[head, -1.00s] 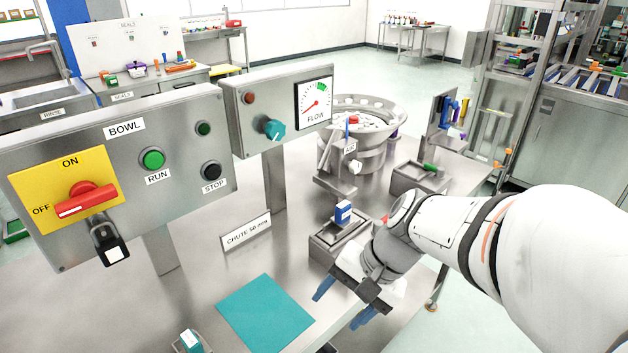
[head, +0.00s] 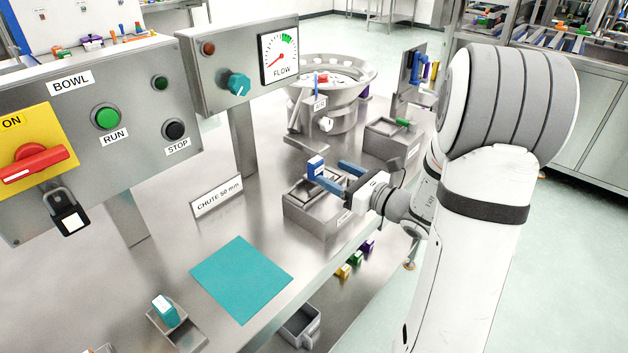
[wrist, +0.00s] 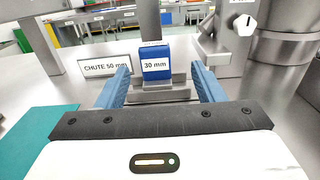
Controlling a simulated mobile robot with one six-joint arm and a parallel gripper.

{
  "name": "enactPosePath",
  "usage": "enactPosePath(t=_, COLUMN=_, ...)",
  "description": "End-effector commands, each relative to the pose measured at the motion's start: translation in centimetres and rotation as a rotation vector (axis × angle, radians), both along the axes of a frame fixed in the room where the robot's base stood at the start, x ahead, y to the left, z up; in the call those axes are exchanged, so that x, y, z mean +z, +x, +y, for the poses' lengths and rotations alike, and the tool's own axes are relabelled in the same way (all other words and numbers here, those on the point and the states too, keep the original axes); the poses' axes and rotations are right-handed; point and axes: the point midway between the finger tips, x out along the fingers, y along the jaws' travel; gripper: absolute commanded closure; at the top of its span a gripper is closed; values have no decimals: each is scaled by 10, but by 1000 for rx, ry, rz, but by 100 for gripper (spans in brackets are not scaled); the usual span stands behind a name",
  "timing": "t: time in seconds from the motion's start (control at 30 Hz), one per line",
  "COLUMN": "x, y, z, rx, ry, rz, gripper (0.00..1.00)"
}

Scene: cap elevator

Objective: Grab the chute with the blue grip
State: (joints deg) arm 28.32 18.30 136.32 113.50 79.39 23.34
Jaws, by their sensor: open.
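The chute's blue grip (head: 316,167) stands upright in a metal tray (head: 306,222) on the steel table. In the wrist view the blue grip (wrist: 156,62) carries a "30 mm" label and sits above a grey metal body (wrist: 160,92). My gripper (head: 328,174) is open, with its blue fingers pointing toward the grip from the right. In the wrist view my gripper (wrist: 160,76) has one finger on either side of the grip, with gaps between. I cannot tell whether the fingertips reach past it.
A "CHUTE 50 mm" sign (head: 217,197) stands left of the tray. A green-gripped piece (head: 402,122) rests in another tray. The bowl feeder (head: 333,85) stands behind.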

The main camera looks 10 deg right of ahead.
Motion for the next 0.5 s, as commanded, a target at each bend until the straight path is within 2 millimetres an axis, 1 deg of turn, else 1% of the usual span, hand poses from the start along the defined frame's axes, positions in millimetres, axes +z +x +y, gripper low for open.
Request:
enactPosePath(t=0.03, x=1, y=5, z=5, rx=4, ry=-1, rz=0, gripper=38)
enactPosePath(t=0.17, x=0, y=15, z=15, rx=4, ry=-1, rz=0, gripper=38)
enactPosePath(t=0.3, x=-2, y=29, z=31, rx=7, ry=-2, rz=1, gripper=38)
enactPosePath(t=0.4, x=-2, y=40, z=38, rx=5, ry=-4, rz=0, gripper=38)
enactPosePath(t=0.5, x=-2, y=45, z=42, rx=3, ry=-3, rz=-1, gripper=38)
